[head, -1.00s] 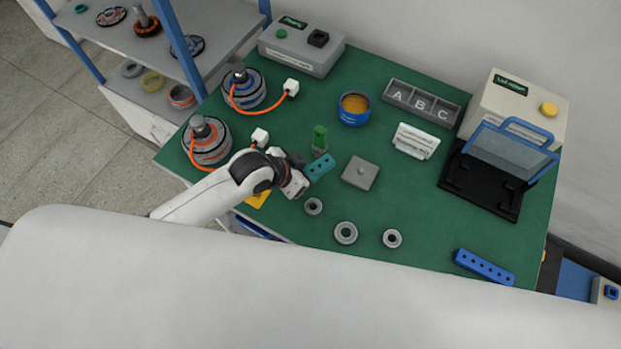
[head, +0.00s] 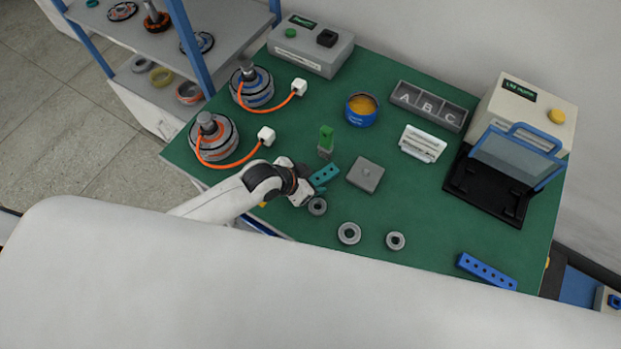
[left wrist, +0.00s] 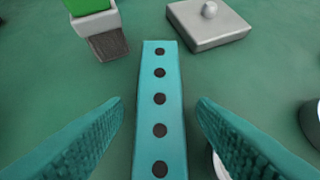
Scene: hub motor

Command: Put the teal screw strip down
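The teal screw strip (head: 325,174), a flat bar with a row of holes, is low over or on the green mat, between the green-topped block and the grey square plate. In the left wrist view the strip (left wrist: 160,110) runs lengthwise between my two fingers, with a gap on each side. My left gripper (head: 310,182) is open around its near end. The fingers also show in the left wrist view (left wrist: 161,105). I cannot tell whether the strip lies fully flat. My right gripper is not in view.
The green-topped block (head: 326,138) stands just behind the strip, and the grey plate (head: 366,174) is to its right. A grey ring (head: 317,206) is close to the gripper. Two more rings (head: 349,233) (head: 396,241) lie nearer the front.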

